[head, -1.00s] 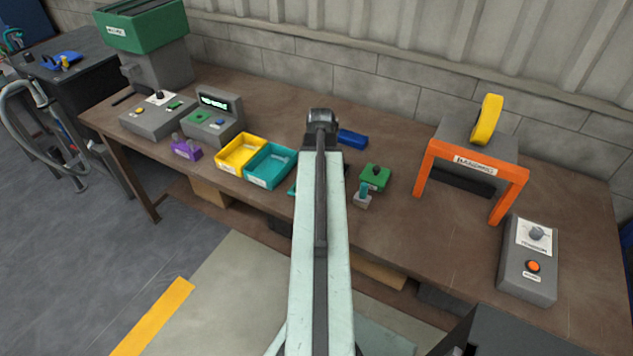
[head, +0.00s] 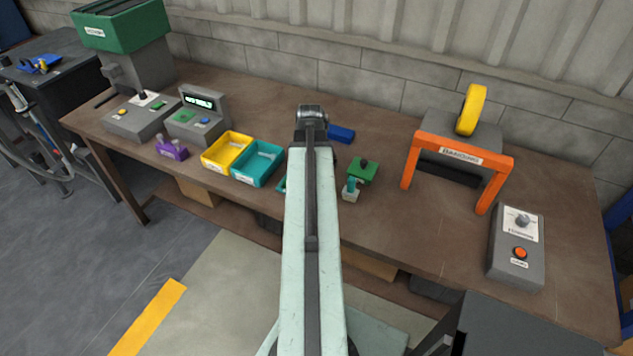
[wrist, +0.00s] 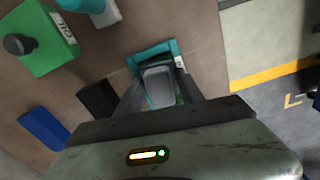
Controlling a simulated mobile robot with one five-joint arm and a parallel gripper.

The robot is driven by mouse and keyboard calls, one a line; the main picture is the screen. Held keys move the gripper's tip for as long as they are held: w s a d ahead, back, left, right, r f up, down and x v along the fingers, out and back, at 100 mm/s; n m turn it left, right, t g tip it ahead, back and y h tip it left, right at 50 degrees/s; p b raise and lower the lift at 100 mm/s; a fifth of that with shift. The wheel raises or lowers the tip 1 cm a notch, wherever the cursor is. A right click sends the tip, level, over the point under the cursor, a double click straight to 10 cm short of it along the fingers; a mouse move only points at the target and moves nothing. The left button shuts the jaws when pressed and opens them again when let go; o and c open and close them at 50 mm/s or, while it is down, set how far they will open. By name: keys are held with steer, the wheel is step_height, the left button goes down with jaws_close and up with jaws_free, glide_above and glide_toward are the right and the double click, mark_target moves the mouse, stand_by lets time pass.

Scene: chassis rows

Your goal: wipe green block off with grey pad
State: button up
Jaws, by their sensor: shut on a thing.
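The green block (head: 363,170) stands on the bench right of my arm and has a black knob on top. In the wrist view it is at the upper left (wrist: 45,45), with a white label partly legible. My gripper (wrist: 160,86) is shut on the grey pad (wrist: 159,88), a rounded grey piece between the fingers. The pad is over or in a small teal tray (wrist: 150,55); I cannot tell whether it touches it. The green block is apart from the pad. In the head view my arm hides the gripper and pad.
A grey piece with a teal handle (head: 351,190) stands close beside the green block. A blue block (head: 341,134) lies behind, and a black block (wrist: 98,97) near my gripper. Yellow (head: 228,150) and teal (head: 258,163) bins are left. An orange frame (head: 455,155) stands right.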

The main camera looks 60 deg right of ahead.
steer(key=shift+w+a, duration=0.1)
steer(key=shift+w, duration=4.25)
step_height(320, 180, up, 6)
steer(key=p, duration=0.6)
steer(key=shift+s, duration=0.1)
step_height(320, 180, up, 3)
steer(key=p, duration=0.3)
